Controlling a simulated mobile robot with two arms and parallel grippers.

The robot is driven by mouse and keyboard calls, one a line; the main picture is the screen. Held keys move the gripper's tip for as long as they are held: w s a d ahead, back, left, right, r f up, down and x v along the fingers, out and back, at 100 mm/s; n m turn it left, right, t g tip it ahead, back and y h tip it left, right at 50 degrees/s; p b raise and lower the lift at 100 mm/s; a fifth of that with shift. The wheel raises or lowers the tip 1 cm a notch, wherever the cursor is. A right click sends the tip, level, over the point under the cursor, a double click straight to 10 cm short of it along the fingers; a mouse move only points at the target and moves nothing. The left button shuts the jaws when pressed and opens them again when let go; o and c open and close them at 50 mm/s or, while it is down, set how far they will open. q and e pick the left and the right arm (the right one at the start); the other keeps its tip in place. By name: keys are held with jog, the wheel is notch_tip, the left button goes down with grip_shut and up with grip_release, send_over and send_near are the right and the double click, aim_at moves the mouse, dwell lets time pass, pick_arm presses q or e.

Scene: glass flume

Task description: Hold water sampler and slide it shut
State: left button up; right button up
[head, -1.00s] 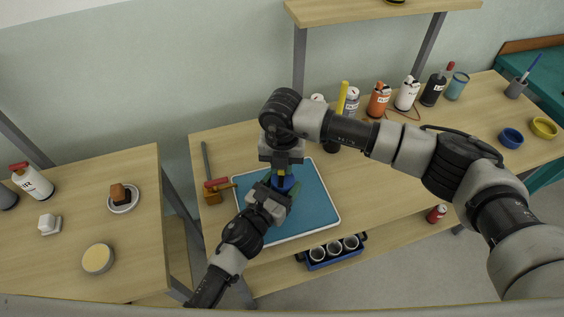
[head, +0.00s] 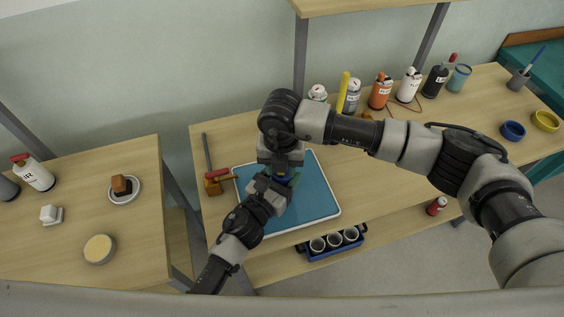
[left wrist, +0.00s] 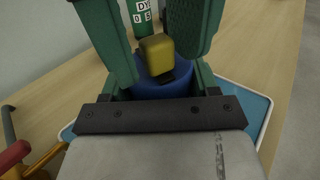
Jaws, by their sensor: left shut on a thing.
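The water sampler, a blue round body (left wrist: 165,88) with a yellow block (left wrist: 158,53) on top, shows in the left wrist view. In the head view only a bit of its blue (head: 280,172) shows between my two grippers. My left gripper (head: 286,180) is shut on the sampler's blue body, above the blue tray (head: 315,190). My right gripper (head: 282,162) points down from above, directly over the sampler.
A red-handled tool (head: 222,178) lies left of the tray. Bottles, among them an orange one (head: 381,92) and a black one (head: 435,82), line the back. A blue carrier with cups (head: 335,246) is below the front edge. The table right of the tray is clear.

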jog(key=shift+o, duration=0.5)
jog(key=shift+r, duration=0.35)
notch_tip(320, 180, up, 11)
jog(key=shift+r, duration=0.15)
pick_arm(q)
jog(key=o, duration=1.1)
jog(key=shift+s, duration=0.15)
